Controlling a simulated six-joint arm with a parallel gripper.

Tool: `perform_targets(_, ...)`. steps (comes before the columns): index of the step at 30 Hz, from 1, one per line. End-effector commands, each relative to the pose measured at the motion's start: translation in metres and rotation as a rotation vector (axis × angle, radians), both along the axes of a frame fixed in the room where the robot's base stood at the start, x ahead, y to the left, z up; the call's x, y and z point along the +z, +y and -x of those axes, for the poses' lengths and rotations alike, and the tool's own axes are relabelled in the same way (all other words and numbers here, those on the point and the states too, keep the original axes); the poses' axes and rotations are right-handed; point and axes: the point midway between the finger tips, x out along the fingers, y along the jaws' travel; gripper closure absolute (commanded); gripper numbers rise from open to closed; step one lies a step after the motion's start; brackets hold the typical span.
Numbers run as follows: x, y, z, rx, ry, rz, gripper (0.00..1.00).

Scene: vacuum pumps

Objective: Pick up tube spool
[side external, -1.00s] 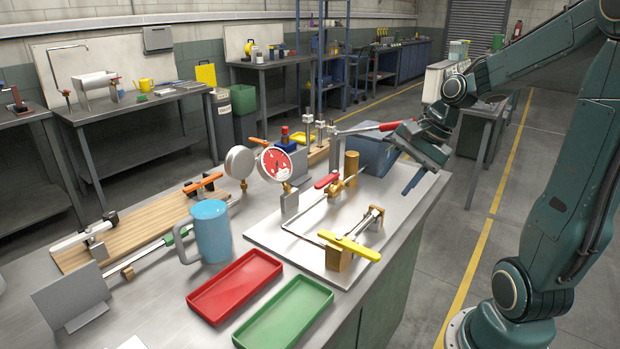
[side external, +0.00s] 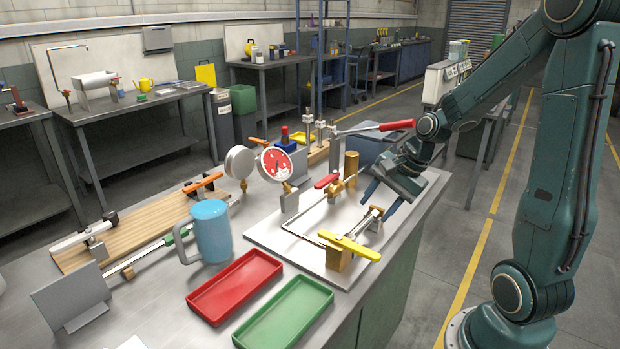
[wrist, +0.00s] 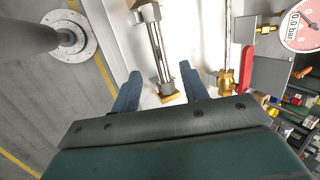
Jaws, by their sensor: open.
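What I take to be the tube spool (side external: 362,226), a slim silver tube with rods and end pieces, lies on the white board (side external: 262,233) between a brass block with a yellow lever (side external: 349,246) and a brass-coloured end. In the wrist view the tube spool (wrist: 158,45) runs up the picture, its near end between my two blue fingers. My gripper (side external: 381,201) is open and empty, at the tube's far right end in the side view. It also shows in the wrist view (wrist: 160,72), with a finger apart on each side. The exact height gap is unclear.
A brass valve with a red lever (side external: 327,181) and a dial gauge (side external: 276,164) stand close by on the left. A brass cylinder (side external: 351,168) and a blue bin (side external: 372,151) are behind. Red (side external: 232,287) and green trays (side external: 284,315) lie empty in front.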

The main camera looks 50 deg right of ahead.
Motion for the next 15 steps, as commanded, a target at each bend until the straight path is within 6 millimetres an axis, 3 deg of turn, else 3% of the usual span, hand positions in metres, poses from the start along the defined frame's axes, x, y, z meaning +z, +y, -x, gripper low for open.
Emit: perform_targets(15, -0.0124, 0.0032, -0.0053, 0.003, 0.001, -0.001, 0.56)
